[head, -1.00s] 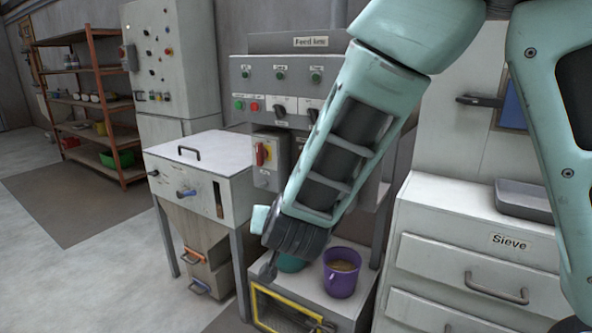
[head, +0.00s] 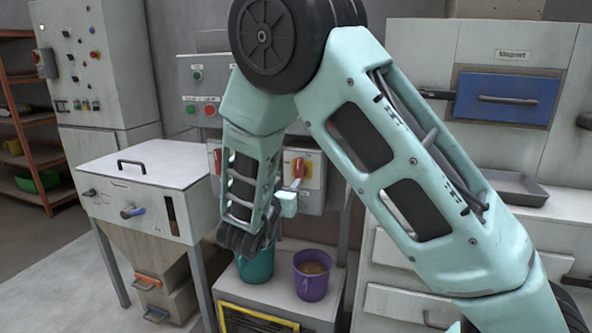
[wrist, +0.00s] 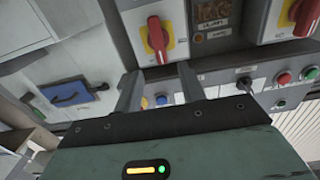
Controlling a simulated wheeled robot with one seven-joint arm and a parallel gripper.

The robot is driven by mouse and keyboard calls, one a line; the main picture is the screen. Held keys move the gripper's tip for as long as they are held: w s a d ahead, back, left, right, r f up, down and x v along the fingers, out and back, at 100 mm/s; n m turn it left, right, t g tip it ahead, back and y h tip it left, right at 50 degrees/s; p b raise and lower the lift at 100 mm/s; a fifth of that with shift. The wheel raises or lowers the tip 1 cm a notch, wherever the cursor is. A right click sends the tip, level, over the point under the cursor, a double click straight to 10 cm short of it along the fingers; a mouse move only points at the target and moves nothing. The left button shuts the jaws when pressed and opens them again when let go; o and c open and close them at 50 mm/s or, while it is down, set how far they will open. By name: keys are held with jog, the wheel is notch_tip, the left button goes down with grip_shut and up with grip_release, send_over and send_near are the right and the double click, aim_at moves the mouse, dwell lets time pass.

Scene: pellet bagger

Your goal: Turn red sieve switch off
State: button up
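Two red rotary switches on yellow plates sit on grey boxes below the control panel. In the head view, the right switch (head: 299,168) shows clearly and the left switch (head: 217,160) is partly behind my arm. The wrist view appears upside down: one red switch (wrist: 157,38) is just beyond my fingers, handle roughly upright, and another (wrist: 304,14) is at the upper right, handle tilted. Their labels are too small to read. My gripper (wrist: 158,76) is open, its two fingers apart, with nothing between the tips. In the head view its fingers are hard to make out.
A teal bucket (head: 256,264) and a purple bucket (head: 312,276) stand on a shelf below the switches. A grey hopper cabinet (head: 140,165) is left. A blue drawer (head: 507,99) and a grey tray (head: 505,187) are right. Green and red buttons (head: 209,110) are on the panel.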

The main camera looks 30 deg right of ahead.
aim_at(298, 170)
jog(key=p+x, duration=0.1)
jog(key=x, duration=0.8)
jog(key=shift+w+d, duration=0.1)
jog(key=shift+c, duration=0.3)
jog(key=c, duration=0.6)
